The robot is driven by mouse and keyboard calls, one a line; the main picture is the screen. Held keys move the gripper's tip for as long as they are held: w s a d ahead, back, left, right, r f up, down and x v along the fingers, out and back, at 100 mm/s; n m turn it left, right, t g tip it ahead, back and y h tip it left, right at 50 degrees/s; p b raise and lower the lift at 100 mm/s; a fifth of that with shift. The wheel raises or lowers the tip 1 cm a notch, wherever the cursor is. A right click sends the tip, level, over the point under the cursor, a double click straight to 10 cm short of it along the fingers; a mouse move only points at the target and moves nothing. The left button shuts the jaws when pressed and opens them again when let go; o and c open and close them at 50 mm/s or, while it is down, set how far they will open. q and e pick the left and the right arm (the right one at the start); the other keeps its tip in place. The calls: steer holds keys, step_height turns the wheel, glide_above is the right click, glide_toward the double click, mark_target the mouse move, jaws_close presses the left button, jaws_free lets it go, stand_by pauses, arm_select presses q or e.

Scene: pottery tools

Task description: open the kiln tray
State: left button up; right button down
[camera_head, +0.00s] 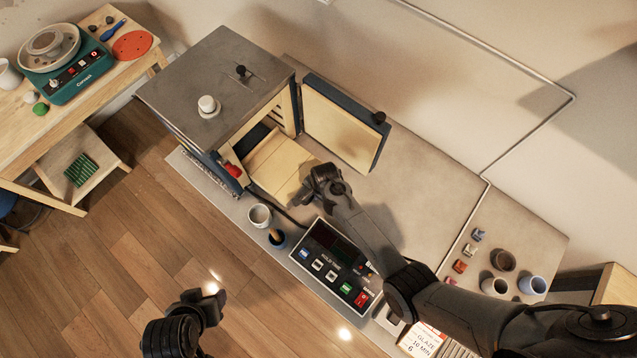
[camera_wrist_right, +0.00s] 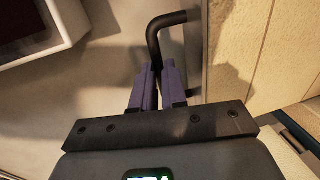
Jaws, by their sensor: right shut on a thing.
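The kiln (camera_head: 215,85) stands with its door (camera_head: 345,125) swung open to the right. The cream kiln tray (camera_head: 280,165) sticks partly out of the kiln's opening, and its inner end is hidden inside. My right gripper (camera_head: 318,187) is at the tray's outer end. In the right wrist view its purple fingers (camera_wrist_right: 158,88) are shut on a black bent handle (camera_wrist_right: 165,22), with cream slab surfaces (camera_wrist_right: 290,50) to the right. My left gripper (camera_head: 206,298) is over the floor, away from the kiln; its finger gap is unclear.
A control panel (camera_head: 335,265) lies in front of the tray, with a white cup (camera_head: 260,215) and a dark-topped cup (camera_head: 276,238) beside it. Pots (camera_head: 503,260) and small coloured blocks (camera_head: 460,266) stand at the right. A wooden table (camera_head: 90,100) stands at the left.

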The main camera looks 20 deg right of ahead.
steer(key=c, duration=1.2)
jaws_free()
steer(key=shift+o, duration=0.2)
step_height(320, 180, up, 11)
steer(key=s+d, duration=0.1)
steer(key=shift+s+f, duration=0.2)
steer(key=shift+s, duration=0.2)
